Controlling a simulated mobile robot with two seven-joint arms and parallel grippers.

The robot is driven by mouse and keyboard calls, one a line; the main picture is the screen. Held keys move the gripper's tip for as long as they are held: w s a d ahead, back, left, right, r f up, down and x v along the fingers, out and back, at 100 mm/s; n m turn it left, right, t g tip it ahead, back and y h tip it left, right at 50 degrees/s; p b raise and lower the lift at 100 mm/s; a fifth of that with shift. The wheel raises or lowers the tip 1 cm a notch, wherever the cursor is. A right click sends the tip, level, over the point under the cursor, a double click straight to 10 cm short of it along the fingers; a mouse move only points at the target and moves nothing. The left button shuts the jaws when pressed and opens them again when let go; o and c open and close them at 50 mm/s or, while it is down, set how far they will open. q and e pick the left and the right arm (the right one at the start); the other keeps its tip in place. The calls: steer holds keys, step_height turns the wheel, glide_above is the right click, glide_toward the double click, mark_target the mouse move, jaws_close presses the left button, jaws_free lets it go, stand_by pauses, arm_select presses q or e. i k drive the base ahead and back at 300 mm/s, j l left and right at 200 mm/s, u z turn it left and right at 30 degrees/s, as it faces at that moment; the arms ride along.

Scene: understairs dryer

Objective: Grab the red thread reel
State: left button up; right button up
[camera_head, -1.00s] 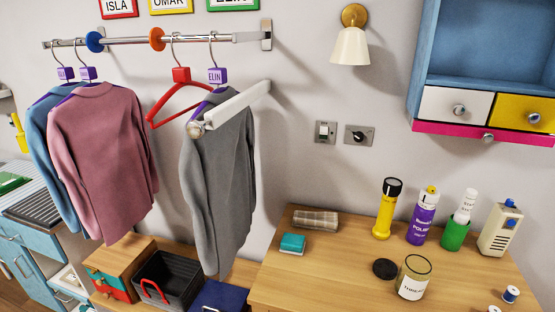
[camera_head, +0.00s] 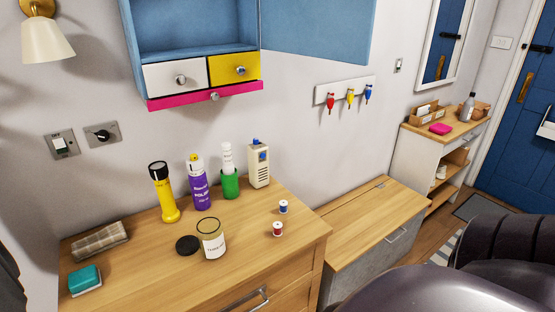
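The red thread reel (camera_head: 278,229) is a small spool with white ends. It stands upright on the wooden dresser top (camera_head: 252,262), close to its right edge. A blue thread reel (camera_head: 283,206) stands just behind it, apart from it. A glass jar (camera_head: 211,239) with a label stands to the left of the reels. Neither of my grippers shows in the head view. Only dark, rounded parts, apparently of my own body, show at the lower right.
A yellow torch (camera_head: 165,194), a purple spray can (camera_head: 199,185), a green cup (camera_head: 230,184) and a cream device (camera_head: 259,165) stand behind the jar. A dark lid (camera_head: 188,246) lies beside it. A wall cabinet (camera_head: 192,45) hangs above. The dresser front right is clear.

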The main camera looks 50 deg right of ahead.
mark_target(278, 225)
steer(key=z, duration=1.5)
